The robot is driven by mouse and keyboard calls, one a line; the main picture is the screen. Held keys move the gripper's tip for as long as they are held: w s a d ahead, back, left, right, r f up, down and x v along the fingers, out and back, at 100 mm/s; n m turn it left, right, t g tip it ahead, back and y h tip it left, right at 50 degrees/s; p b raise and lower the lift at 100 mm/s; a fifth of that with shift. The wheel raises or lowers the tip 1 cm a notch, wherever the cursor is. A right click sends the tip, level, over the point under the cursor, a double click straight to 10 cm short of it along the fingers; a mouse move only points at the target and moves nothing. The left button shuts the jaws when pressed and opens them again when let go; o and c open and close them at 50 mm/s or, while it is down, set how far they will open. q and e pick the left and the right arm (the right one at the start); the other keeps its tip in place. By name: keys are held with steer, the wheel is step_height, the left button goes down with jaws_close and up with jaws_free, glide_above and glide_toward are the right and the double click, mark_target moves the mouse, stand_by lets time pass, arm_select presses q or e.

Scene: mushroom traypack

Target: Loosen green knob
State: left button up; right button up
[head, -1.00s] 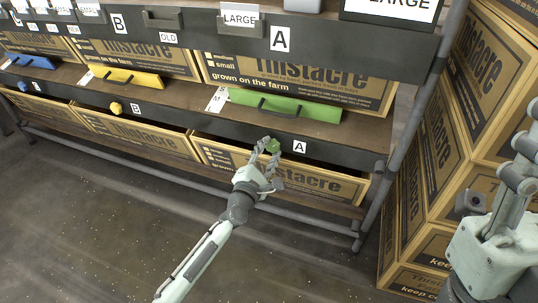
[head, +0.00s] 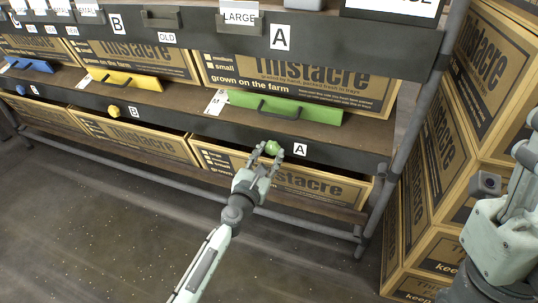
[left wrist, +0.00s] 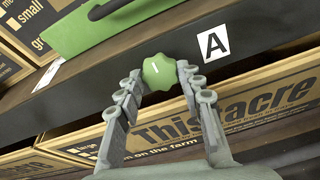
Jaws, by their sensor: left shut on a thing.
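The green knob (head: 272,147) sits on the dark front edge of the shelf, just left of a white "A" label (head: 300,149). In the left wrist view the knob (left wrist: 160,72) is lobed, with a short white mark on its face. My left gripper (head: 266,154) has its fingers on either side of the knob; in the left wrist view the fingertips (left wrist: 162,84) touch its left and right sides. It is shut on the knob. My right arm shows at the right edge, but its gripper's fingers are outside the picture.
A green handled panel (head: 286,107) lies on the shelf above the knob. A yellow knob (head: 114,111) and a blue knob (head: 21,90) sit further left. Cardboard boxes (head: 285,180) stand below, and more boxes are stacked at the right. The floor in front is clear.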

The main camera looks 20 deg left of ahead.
stand_by(0.5)
arm_select(q)
steer(key=o, duration=1.2)
steer(key=shift+c, duration=0.2)
steer(key=s, duration=1.2)
steer(key=shift+a, duration=0.25)
